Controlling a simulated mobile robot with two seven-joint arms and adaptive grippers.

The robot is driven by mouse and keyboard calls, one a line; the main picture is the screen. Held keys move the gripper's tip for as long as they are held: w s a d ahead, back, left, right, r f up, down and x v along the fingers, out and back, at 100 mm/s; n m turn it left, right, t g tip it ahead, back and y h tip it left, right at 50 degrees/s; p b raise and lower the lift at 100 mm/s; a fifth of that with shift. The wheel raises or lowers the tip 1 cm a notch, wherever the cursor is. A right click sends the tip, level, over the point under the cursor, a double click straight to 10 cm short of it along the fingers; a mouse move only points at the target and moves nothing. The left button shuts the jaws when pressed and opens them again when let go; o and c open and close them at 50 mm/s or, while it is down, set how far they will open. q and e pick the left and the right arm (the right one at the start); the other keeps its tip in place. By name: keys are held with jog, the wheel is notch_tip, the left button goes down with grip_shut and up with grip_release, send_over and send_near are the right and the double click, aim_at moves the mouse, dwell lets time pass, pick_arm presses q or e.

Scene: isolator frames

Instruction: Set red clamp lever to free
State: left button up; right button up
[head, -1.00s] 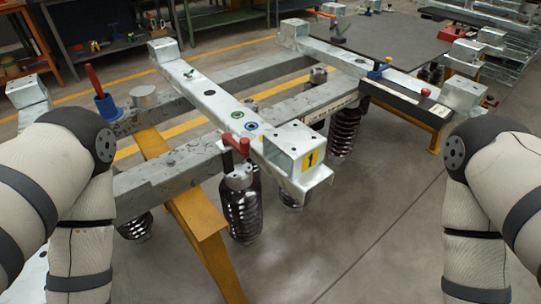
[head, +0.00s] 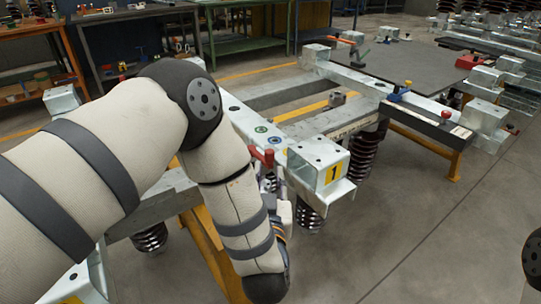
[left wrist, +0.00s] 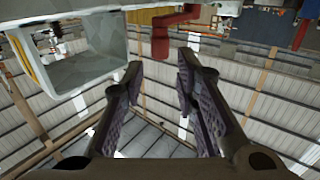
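The red clamp lever (head: 263,157) stands at the near side of the galvanised beam, beside the block with the yellow "1" label (head: 332,174). In the left wrist view the red lever (left wrist: 160,38) hangs at the top, between and beyond my fingertips. My left gripper (left wrist: 160,72) is open and empty, apart from the lever, pointing up at it from below. In the head view my left arm covers most of the left gripper; only a small grey part shows below the lever. My right gripper is out of view.
The hollow square end of a block (left wrist: 85,50) is close to the left finger. Dark ribbed insulators (head: 310,215) hang under the frame near my left arm. A yellow trestle (head: 215,250) stands behind the arm. A blue clamp with a yellow part (head: 399,93) sits farther right.

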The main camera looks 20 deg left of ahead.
aim_at(269, 158)
pick_arm(q)
jog(key=x, duration=0.8)
jog(key=shift+w+f+b, duration=0.1)
jog(key=shift+b, duration=0.2)
grip_shut()
